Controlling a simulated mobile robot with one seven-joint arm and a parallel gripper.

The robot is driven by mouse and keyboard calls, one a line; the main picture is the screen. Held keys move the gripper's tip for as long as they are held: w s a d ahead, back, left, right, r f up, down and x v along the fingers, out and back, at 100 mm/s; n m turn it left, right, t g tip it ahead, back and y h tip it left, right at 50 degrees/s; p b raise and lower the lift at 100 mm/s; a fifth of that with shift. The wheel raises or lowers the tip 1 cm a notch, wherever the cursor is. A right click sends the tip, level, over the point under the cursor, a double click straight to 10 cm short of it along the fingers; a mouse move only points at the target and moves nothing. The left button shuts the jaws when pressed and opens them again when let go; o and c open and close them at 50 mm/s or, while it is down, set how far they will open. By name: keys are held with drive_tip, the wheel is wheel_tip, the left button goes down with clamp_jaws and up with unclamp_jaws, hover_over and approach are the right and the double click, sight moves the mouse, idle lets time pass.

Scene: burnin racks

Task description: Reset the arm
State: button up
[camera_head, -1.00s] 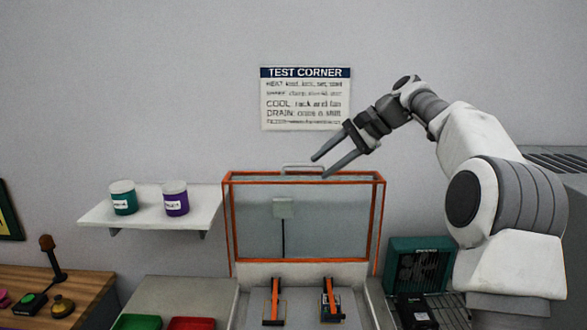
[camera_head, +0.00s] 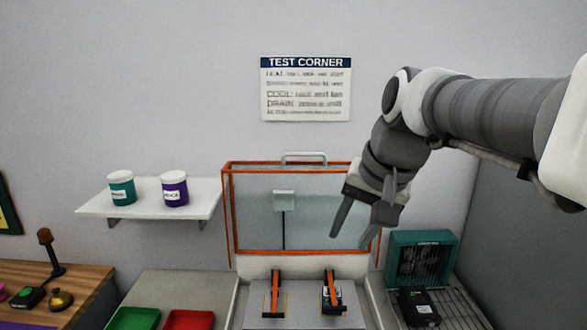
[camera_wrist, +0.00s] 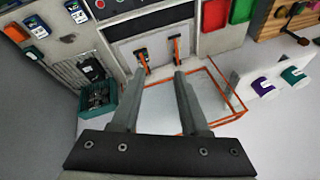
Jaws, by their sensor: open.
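My gripper (camera_head: 352,236) is open and empty. In the head view it hangs fingers down in front of the right part of the orange-framed clear cover (camera_head: 301,166). In the wrist view its two fingers (camera_wrist: 157,90) stand apart with nothing between them, and the orange frame (camera_wrist: 240,100) shows beyond the right finger. My arm reaches in from the right edge of the head view and bends down at the wrist.
Below the cover are two orange clamps (camera_head: 275,292). A teal fan (camera_head: 422,258) and a dark device on a wire rack (camera_head: 458,300) stand right. A shelf (camera_head: 150,207) holds a teal jar (camera_head: 122,187) and a purple jar (camera_head: 175,188). Green (camera_head: 135,318) and red (camera_head: 190,320) trays lie front left.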

drive_tip(key=s+d+f+n+t+h+b, duration=0.1)
drive_tip(key=s+d+f, duration=0.4)
drive_tip(key=s+f, duration=0.6)
drive_tip(key=s+n+h, duration=0.1)
drive_tip(key=s+n, duration=0.1)
drive_tip(key=s, duration=0.1)
drive_tip(key=shift+s+f+n+b, duration=0.3)
drive_tip(key=shift+b, duration=0.05)
idle(0.7)
